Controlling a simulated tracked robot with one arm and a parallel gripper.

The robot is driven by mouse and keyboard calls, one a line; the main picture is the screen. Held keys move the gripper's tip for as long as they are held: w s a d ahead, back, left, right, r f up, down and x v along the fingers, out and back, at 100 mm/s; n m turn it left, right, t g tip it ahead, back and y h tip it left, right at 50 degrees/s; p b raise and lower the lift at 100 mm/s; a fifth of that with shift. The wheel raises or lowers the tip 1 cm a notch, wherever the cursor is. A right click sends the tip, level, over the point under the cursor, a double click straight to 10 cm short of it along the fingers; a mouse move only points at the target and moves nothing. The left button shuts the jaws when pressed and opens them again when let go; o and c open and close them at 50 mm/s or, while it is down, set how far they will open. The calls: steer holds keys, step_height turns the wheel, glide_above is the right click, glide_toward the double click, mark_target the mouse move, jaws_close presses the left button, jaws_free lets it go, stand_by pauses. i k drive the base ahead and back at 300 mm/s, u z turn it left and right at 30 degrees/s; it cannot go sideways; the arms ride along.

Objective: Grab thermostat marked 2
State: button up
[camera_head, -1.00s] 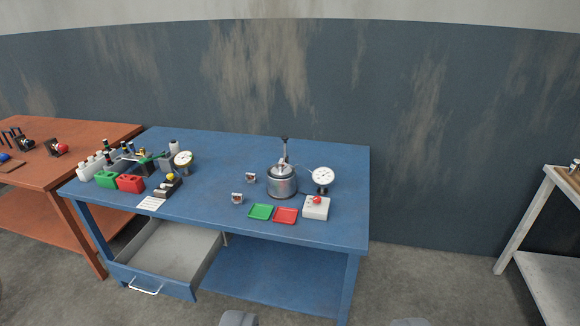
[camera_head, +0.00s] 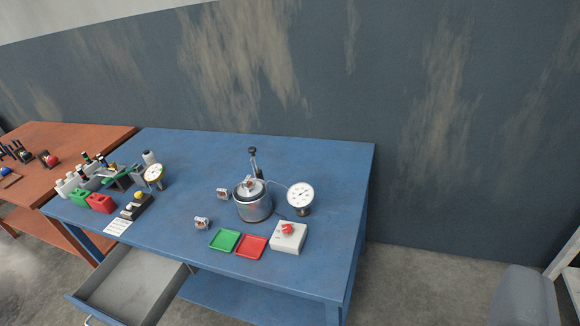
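Several small metal thermostats show on the blue workbench (camera_head: 330,170). One thermostat (camera_head: 222,193) lies left of the metal pot (camera_head: 254,207), and another thermostat (camera_head: 202,222) lies nearer the front edge. A third similar piece (camera_head: 250,186) is at the top of the pot. Their markings are too small to read, so I cannot tell which is number 2.
A green tray (camera_head: 225,241), red tray (camera_head: 251,246) and white box with red button (camera_head: 288,237) sit in front of the pot. A dial gauge (camera_head: 300,197) stands right. Canisters and tools crowd the bench's left. An open drawer (camera_head: 135,285) juts out below.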

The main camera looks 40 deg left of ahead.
mark_target(248, 185)
steer(key=u, duration=0.25)
steer(key=i, duration=1.3)
steer(key=u, duration=0.6)
steer(key=i, duration=0.3)
steer(key=u, duration=0.35)
